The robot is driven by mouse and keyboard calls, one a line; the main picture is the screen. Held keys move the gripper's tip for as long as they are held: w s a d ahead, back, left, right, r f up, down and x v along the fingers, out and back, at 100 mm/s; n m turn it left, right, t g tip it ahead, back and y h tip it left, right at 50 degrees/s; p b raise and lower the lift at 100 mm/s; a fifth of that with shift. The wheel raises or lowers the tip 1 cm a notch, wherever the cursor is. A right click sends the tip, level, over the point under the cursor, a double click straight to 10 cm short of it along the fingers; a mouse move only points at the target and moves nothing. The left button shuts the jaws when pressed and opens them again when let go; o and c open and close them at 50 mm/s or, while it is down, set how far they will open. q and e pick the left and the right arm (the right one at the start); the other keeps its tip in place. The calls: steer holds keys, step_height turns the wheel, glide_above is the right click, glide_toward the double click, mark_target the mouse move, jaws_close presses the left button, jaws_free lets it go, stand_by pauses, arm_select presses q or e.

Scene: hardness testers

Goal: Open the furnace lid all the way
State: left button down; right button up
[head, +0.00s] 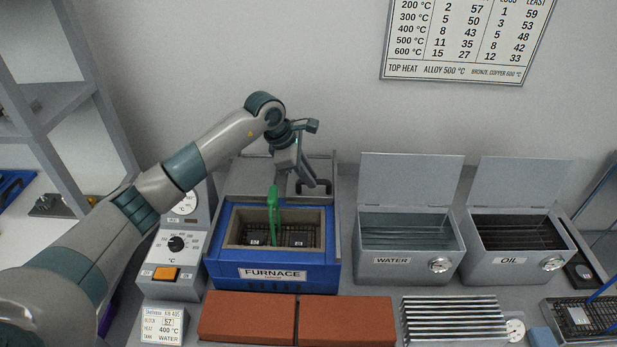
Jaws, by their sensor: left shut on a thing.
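The blue furnace (222,262) stands on the bench with its chamber open from above. Its grey lid (248,180) is swung up behind the chamber and leans at the back. A dark handle (320,188) sticks out from the lid's right part. My left gripper (303,180) is at this handle and shut on it; the fingertips are partly hidden by the wrist. My right gripper is not in view.
Right of the furnace stand the water tank (391,268) and the oil tank (509,268), lids raised. A control box (176,250) is at the left. Red-brown bricks (247,317) and a ribbed metal rack (453,320) lie in front. A wall is close behind.

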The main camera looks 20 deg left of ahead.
arm_select(q)
steer(key=c, duration=1.7)
jaws_free()
steer(key=shift+r, duration=0.1)
